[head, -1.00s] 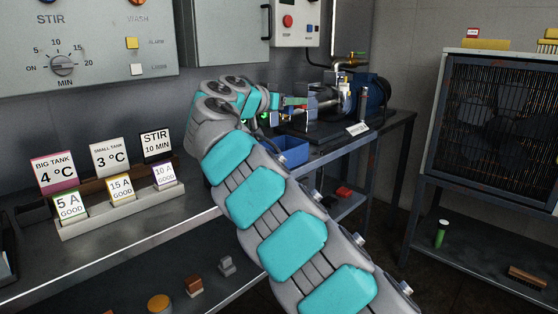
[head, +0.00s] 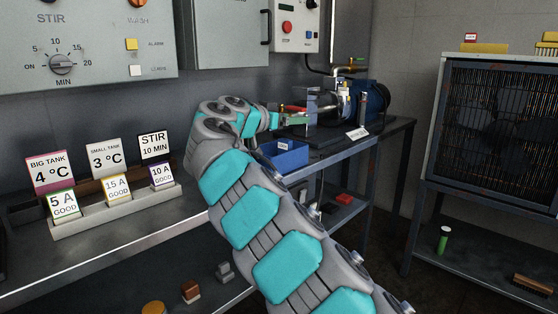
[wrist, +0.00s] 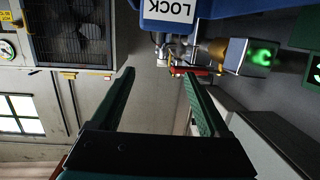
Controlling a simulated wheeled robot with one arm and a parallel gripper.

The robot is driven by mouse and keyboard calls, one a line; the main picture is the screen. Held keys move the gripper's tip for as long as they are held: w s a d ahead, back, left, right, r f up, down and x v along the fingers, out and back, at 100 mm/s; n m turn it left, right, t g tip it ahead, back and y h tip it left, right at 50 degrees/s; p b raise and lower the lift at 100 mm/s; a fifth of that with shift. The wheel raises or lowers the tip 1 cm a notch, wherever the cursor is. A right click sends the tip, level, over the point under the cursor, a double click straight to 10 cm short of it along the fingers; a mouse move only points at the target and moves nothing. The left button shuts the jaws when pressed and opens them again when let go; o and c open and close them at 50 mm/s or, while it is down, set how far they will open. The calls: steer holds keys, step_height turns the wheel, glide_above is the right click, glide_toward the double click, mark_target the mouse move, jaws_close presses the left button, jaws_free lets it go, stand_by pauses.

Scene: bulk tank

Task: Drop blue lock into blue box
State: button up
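The blue box (head: 290,160) stands open-topped at the left end of the dark bench, with a small white label at its rim. My gripper (head: 300,118) reaches rightward just above and behind it. In the wrist view my gripper (wrist: 160,80) has its two green fingers wide apart with nothing held between them. A blue surface labelled LOCK (wrist: 220,8), which looks like the box, fills the top of that view. A small red part (wrist: 190,71) shows beyond the right fingertip; it also shows near the gripper in the head view. I cannot make out a blue lock.
A pump with a blue motor (head: 376,96) stands on the bench beyond my gripper. A metal block with a green light (wrist: 248,55) is close to the right finger. A sign rack (head: 115,209) is at left, a fan cabinet (head: 500,120) at right.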

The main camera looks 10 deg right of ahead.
stand_by(0.3)
steer(key=v, duration=0.7)
steer(key=shift+s+a, duration=0.3)
steer(key=shift+r, duration=0.1)
